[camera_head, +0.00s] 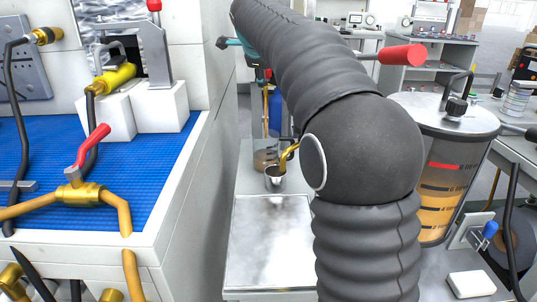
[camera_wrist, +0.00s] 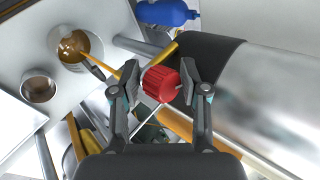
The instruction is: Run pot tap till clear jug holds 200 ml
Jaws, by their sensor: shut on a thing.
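My gripper (camera_wrist: 160,92) is shut on a red tap knob (camera_wrist: 159,85), with one finger on each side, in the wrist view. A large metal cylinder (camera_wrist: 270,90), apparently the pot, lies to the right of the knob. The clear jug (camera_wrist: 95,43) is at the upper left, with brownish liquid in it. A thin amber line runs toward it; I cannot tell whether it is a stream or a spout. In the head view the clear jug (camera_head: 265,158) stands behind a metal cup, with amber-brown liquid low in it. Its scale is too small to read. My arm hides the pot and most of my gripper.
A metal cup (camera_head: 275,181) stands in front of the jug, below a brass spout (camera_head: 288,156). A metal tray (camera_head: 268,245) lies nearer. A lidded clear tank (camera_head: 440,190) holds orange liquid at the right. A blue-matted bench (camera_head: 160,160) with brass valves is at the left.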

